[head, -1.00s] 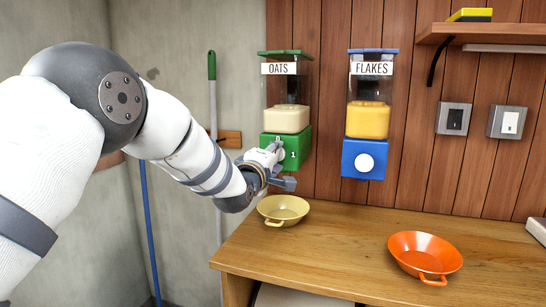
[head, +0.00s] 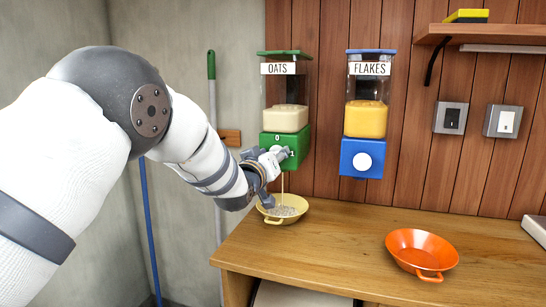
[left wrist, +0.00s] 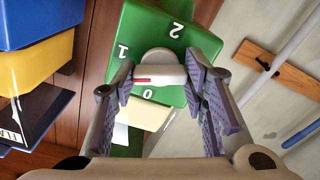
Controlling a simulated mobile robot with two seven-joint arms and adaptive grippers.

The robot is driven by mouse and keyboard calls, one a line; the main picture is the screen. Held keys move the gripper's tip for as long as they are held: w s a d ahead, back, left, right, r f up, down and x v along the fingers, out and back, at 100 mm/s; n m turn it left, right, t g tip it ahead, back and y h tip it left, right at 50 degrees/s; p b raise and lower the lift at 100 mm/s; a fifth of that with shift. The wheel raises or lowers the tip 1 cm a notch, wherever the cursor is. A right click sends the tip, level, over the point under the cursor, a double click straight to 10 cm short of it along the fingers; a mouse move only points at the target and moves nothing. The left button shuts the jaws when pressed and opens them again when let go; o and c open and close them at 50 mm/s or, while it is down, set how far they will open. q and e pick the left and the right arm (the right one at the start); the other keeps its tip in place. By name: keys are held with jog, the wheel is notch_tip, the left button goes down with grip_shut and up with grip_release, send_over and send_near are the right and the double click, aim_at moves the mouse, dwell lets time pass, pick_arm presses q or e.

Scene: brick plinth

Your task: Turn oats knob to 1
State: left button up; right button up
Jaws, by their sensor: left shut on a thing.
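The oats dispenser (head: 286,118) hangs on the wall, with a green base (left wrist: 128,28) marked 0, 1 and 2. My left gripper (head: 278,157) is at the front of this base. In the left wrist view my left gripper (left wrist: 160,78) is shut on the pale oats knob (left wrist: 172,75), one finger on each side. The knob's red mark points left in that view, to the side where 0 and 1 are; its exact setting is hard to tell. A thin stream of oats (head: 282,184) falls into the yellow bowl (head: 274,220), which holds some oats. My right gripper is not in view.
The flakes dispenser (head: 365,120) with its blue base hangs to the right. An orange bowl (head: 421,250) stands on the wooden counter (head: 340,240), with clear wood between the bowls. A shelf (head: 480,33) and two switches are farther right. A green-topped pole (head: 212,90) stands at left.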

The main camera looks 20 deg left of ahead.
pick_arm(q)
jog(key=shift+m, duration=2.1)
jog(key=o, duration=1.2)
jog(key=shift+c, duration=0.2)
jog(key=s, duration=1.2)
jog(key=shift+a, duration=0.2)
